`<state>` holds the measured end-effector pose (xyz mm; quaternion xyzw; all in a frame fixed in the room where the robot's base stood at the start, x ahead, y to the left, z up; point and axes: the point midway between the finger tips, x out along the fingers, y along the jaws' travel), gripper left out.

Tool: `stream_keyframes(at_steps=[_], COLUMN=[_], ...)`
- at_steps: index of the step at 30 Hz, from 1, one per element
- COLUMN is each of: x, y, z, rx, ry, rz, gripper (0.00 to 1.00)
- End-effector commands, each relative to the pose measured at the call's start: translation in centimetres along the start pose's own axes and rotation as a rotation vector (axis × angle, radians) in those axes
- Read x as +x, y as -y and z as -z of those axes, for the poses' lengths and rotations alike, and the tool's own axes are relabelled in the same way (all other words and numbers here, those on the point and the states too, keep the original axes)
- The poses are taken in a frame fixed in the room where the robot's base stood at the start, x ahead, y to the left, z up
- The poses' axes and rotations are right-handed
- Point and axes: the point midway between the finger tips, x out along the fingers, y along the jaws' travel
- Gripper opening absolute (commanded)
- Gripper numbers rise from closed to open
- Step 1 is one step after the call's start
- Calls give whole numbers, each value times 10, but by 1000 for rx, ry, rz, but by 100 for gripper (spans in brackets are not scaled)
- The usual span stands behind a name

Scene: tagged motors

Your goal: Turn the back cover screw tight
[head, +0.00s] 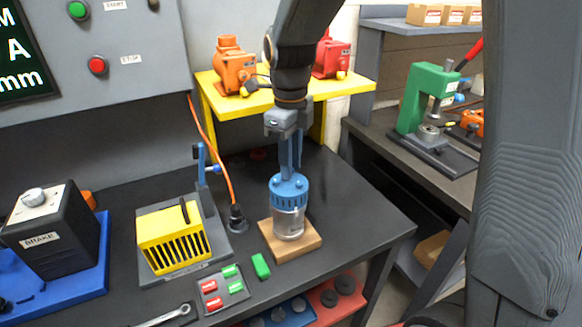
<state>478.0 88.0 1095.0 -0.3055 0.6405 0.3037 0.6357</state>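A small motor with a silver, glassy lower body (289,222) stands upright on a wooden block (277,248) on the dark bench. Its blue back cover (289,190) is on top, with small raised screw heads that are too small to make out clearly. My gripper (292,168) points straight down over the cover, with its fingertips at or just above the cover's top. The fingers look close together. Whether they touch a screw or hold anything cannot be made out.
A yellow slotted box fixture (172,238) with a blue-handled clamp stands left of the motor. A black plug (237,218) on an orange cable stands between them. Colored tags (222,290), a green block (261,266) and a wrench (165,316) lie in front. A yellow shelf (335,88) with motors is behind.

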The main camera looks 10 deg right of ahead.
Motion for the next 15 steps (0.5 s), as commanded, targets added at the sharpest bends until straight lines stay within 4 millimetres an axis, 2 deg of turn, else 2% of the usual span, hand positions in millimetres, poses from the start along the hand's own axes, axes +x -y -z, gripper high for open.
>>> stream_keyframes(at_steps=[5,15], x=[0,-1], y=[0,-1], z=[0,1], rx=[-34,-445], ry=[-1,-1], rz=[-1,-1], gripper=[25,25])
